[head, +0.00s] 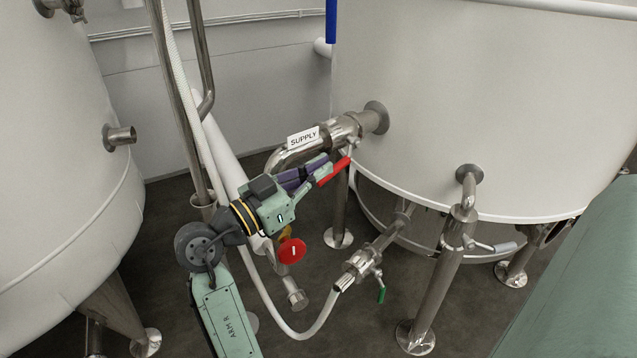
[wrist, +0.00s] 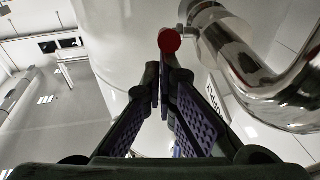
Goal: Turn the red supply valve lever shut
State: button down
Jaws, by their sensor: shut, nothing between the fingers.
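The red supply valve lever (head: 336,171) slopes down and left from the valve body (head: 345,130) on the steel supply pipe, beside the white SUPPLY label (head: 303,137). My gripper (head: 326,169) is at the lever, its dark purple fingers pointing up and right. In the wrist view the lever's rounded red end (wrist: 170,41) shows just beyond the fingertips (wrist: 166,75). The fingers are shut with nothing held between them. The tips are beside the lever or against it; I cannot tell whether they touch.
A round red knob (head: 291,251) is below my gripper. A green-handled valve (head: 381,294) and white hose (head: 318,325) are lower down. Large tanks stand left (head: 60,150) and right (head: 480,110). A shiny bent pipe (wrist: 270,85) passes close on the right in the wrist view.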

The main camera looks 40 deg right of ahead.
aim_at(317, 186)
jog(key=shift+d+f+h+b, duration=0.15)
jog(key=shift+f+h+b, duration=0.55)
jog(key=shift+f+b, duration=1.35)
jog(key=shift+d+r+b, duration=0.1)
jog(key=shift+r+b, duration=0.3)
jog(key=shift+b, duration=0.7)
jog(key=shift+r, duration=0.15)
